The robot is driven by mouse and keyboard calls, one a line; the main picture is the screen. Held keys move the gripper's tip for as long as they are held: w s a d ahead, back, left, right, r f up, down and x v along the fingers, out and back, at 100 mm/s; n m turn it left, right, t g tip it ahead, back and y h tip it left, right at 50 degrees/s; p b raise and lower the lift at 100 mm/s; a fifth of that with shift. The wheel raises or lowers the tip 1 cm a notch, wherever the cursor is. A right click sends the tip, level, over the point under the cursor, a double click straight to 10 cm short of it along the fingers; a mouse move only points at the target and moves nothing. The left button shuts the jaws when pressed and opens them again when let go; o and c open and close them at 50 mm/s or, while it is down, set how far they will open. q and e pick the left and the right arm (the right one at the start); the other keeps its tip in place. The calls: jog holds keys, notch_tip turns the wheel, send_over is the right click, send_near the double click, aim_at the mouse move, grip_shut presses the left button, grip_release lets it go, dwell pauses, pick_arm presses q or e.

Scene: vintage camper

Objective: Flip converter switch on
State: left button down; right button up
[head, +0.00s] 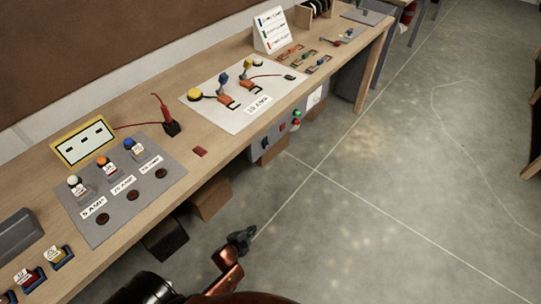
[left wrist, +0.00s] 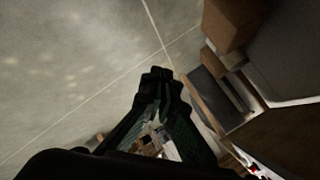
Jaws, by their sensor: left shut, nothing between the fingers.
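A grey box (head: 263,141) is mounted under the front edge of the workbench and looks like the converter. On its front are a small red switch (head: 282,127), a green light (head: 297,113) and a red knob or light (head: 295,122). The switch's position is too small to tell. My left gripper (head: 246,233) is over the floor in front of the bench, below and apart from the box. Its fingers also show shut and empty in the left wrist view (left wrist: 158,74). My right gripper is in neither view.
The workbench (head: 215,146) runs diagonally, holding a grey panel (head: 120,215) with coloured fuses and a white board (head: 215,105). Brown (head: 211,198) and dark (head: 165,238) boxes are under the bench near my gripper. The floor (head: 390,190) to the right is clear.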

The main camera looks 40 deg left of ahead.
aim_at(266, 143)
pick_arm(q)
jog(key=w+r+m+t+b, duration=0.2)
jog(key=w+r, duration=0.3)
jog(key=r, duration=1.1)
jog(key=w+r+m+t+y+b, duration=0.1)
jog(key=w+r+t, duration=0.4)
jog(key=r, duration=1.2)
jog(key=shift+w+a+r+m+b, duration=0.2)
jog(key=shift+m+b, duration=0.45)
jog(key=shift+m, duration=0.55)
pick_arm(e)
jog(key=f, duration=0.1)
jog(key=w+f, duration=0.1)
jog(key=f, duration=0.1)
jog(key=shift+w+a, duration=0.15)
pick_arm(q)
jog(key=w+a+b, duration=0.4)
jog(key=w+a, duration=0.1)
jog(key=w, duration=0.5)
jog(key=shift+a+f, duration=0.3)
jog(key=shift+f, duration=0.15)
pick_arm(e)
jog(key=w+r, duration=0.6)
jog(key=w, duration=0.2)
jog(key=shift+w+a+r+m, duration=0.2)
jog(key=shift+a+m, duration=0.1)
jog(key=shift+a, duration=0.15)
pick_arm(q)
jog(key=shift+w+d, duration=0.1)
